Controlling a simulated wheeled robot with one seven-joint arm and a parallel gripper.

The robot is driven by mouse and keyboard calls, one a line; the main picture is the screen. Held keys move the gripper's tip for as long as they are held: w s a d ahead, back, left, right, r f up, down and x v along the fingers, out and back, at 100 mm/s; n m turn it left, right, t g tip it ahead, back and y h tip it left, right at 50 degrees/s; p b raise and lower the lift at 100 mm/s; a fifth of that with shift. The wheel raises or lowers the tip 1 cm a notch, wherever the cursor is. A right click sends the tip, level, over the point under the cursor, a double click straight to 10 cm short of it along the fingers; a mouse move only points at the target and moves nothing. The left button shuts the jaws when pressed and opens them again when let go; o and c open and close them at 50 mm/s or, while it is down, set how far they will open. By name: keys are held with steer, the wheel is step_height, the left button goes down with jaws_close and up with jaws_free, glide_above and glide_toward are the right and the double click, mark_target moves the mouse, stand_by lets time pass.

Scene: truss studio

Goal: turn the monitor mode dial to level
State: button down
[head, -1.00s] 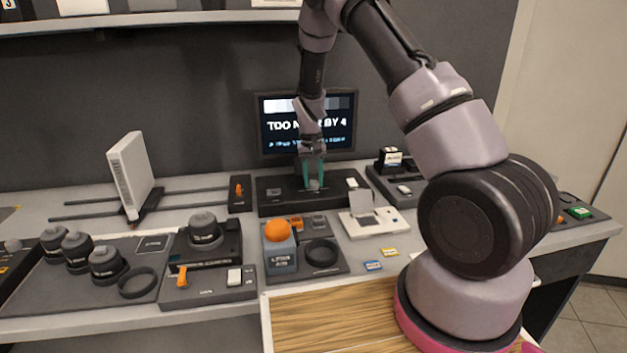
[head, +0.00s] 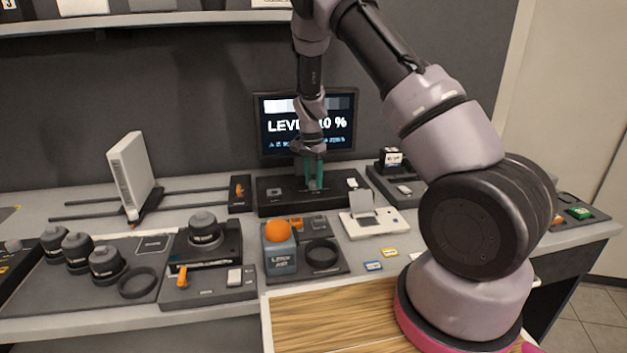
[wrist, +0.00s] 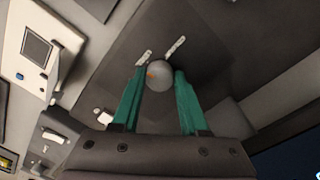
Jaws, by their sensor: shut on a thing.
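The monitor (head: 306,124) stands at the back of the bench, and its screen now reads "LEVEL 10 %", partly hidden behind my arm. The black control box (head: 275,206) sits in front of it. The mode dial, a round grey knob (wrist: 159,74) with a small orange mark, shows between my green fingers in the wrist view. My gripper (head: 315,182) points down over the box and is shut on the dial. In the head view the dial is mostly hidden by the fingers. Pale label marks lie beside the dial in the wrist view.
A small black block with an orange lever (head: 239,192) stands left of the box. A white device with a raised flap (head: 368,222) is in front to the right. An orange ball on a grey holder (head: 279,232) is in front. A white upright panel (head: 132,172) stands left.

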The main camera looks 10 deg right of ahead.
mark_target(312, 181)
steer(key=shift+r+m, duration=0.1)
steer(key=shift+m, duration=0.5)
steer(key=shift+c, duration=2.2)
jaws_free()
step_height(312, 181, up, 11)
steer(key=shift+w+a, duration=0.15)
steer(key=shift+w, duration=0.1)
